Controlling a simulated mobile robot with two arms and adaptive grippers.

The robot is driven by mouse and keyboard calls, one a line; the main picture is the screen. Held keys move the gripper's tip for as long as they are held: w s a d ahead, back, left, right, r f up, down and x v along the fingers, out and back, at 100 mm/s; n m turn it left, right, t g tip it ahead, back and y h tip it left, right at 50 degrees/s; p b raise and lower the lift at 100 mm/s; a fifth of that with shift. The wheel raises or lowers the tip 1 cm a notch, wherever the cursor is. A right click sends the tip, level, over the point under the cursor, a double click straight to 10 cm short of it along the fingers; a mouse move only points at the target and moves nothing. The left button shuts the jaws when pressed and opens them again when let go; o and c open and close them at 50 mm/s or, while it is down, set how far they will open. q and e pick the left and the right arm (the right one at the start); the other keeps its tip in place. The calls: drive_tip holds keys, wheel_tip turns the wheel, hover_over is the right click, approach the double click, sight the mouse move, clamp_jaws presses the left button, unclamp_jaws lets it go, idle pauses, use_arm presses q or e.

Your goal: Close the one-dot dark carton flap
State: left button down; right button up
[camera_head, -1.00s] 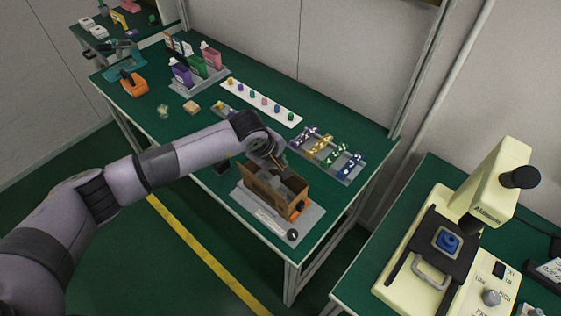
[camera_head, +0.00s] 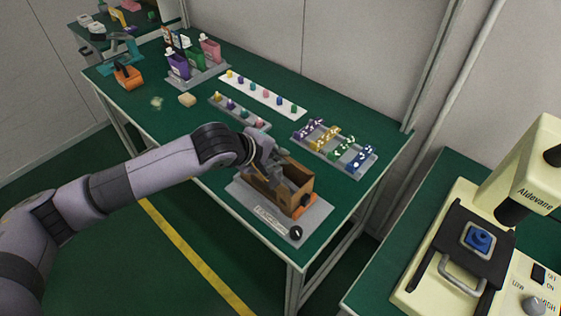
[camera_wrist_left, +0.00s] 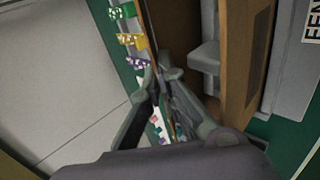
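The open brown carton (camera_head: 299,174) sits on a grey base plate (camera_head: 240,196) near the table's front right corner in the head view. Its brown wall (camera_wrist_left: 245,60) also shows in the left wrist view. I cannot make out a one-dot mark or tell the dark flap apart; my arm covers part of the carton. My left gripper (camera_head: 270,167) is over the carton's left end. My right gripper is out of view.
A rack of patterned coloured pieces (camera_head: 335,146) stands behind the carton. A cream machine (camera_head: 455,240) stands on another bench at right.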

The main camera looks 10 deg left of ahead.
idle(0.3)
use_arm(q)
drive_tip(key=c, duration=1.9)
unclamp_jaws()
drive_tip(key=v, duration=1.2)
drive_tip(key=shift+a, duration=0.1)
